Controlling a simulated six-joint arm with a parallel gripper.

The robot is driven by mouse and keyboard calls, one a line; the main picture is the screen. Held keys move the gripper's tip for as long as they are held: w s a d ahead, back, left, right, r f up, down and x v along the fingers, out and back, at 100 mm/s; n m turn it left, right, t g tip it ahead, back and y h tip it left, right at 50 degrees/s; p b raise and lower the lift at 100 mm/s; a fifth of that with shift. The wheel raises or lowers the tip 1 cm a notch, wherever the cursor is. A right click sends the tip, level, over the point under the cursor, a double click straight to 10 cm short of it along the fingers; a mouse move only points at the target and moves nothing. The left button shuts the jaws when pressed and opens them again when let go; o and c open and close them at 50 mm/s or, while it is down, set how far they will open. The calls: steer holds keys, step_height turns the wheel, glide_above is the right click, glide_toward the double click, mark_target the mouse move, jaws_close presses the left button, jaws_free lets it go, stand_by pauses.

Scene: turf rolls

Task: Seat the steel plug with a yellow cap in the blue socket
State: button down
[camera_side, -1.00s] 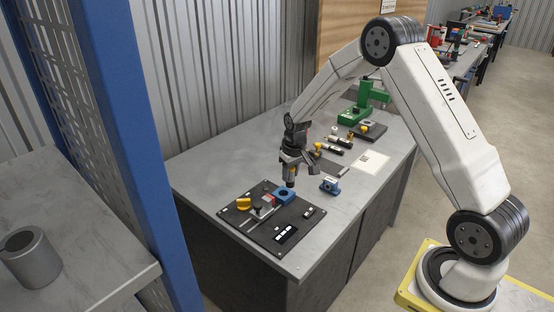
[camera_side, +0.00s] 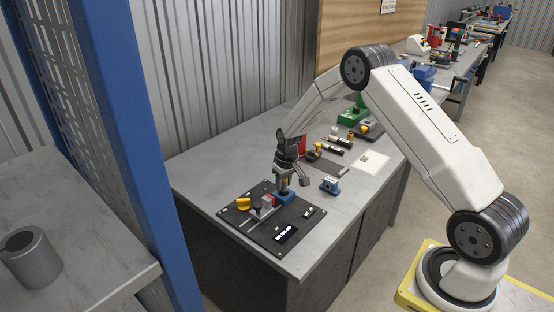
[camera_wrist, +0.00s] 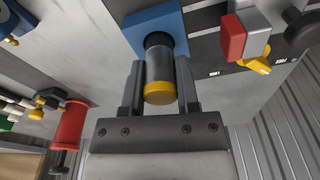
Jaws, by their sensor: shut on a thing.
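The steel plug (camera_wrist: 160,70) with its yellow cap (camera_wrist: 160,93) is between the two fingers of my gripper (camera_wrist: 160,85), which is shut on it. The cap faces the wrist camera. The plug's dark far end is at the opening of the blue socket (camera_wrist: 178,25), lined up with it. How deep it sits is hidden. In the side view my gripper (camera_side: 284,184) is low, directly above the blue socket (camera_side: 286,200), and largely covers the plug. The socket is on a dark board (camera_side: 262,236).
A separate blue part (camera_side: 330,186) lies to the right. The bench front right is clear.

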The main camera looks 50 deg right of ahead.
steer(key=shift+f, duration=0.55)
steer(key=shift+f, duration=0.15)
steer(key=shift+c, duration=1.7)
jaws_free()
step_height(320, 180, up, 12)
steer(key=s, duration=0.1)
steer(key=shift+s+a, duration=0.15)
steer(key=shift+s, duration=0.05)
